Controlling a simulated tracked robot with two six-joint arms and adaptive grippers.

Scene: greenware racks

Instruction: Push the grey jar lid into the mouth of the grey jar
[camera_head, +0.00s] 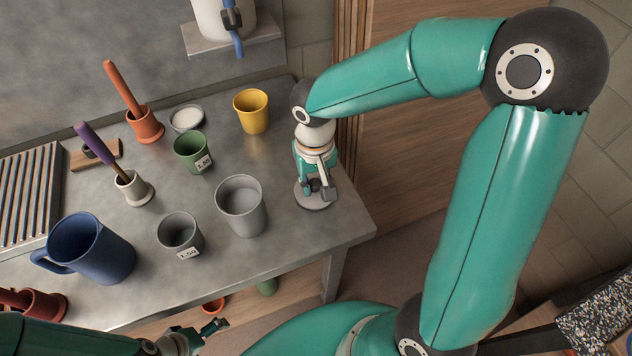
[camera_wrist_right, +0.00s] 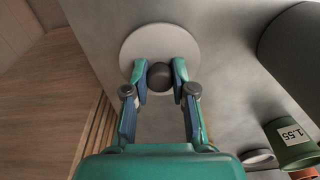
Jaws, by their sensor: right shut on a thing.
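The grey jar lid (camera_head: 316,205) is a flat round disc at the right end of the table; in the right wrist view it is a pale disc (camera_wrist_right: 135,48) with a dark round knob (camera_wrist_right: 160,75). My right gripper (camera_head: 318,187) points down and is shut on that knob, also in the right wrist view (camera_wrist_right: 160,78). Whether the lid touches the table I cannot tell. The grey jar (camera_head: 243,220) stands upright, mouth open, left of the lid; its dark side shows in the right wrist view (camera_wrist_right: 292,48). My left gripper (camera_head: 212,332) is low at the front, its opening unclear.
A small grey pot (camera_head: 180,245) labelled 1.50, a green cup (camera_head: 190,155) and a yellow cup (camera_head: 252,115) stand around the jar. A blue mug (camera_head: 100,255), tool holders and a ribbed rack (camera_head: 30,195) are further left. The table's right edge is close to the lid.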

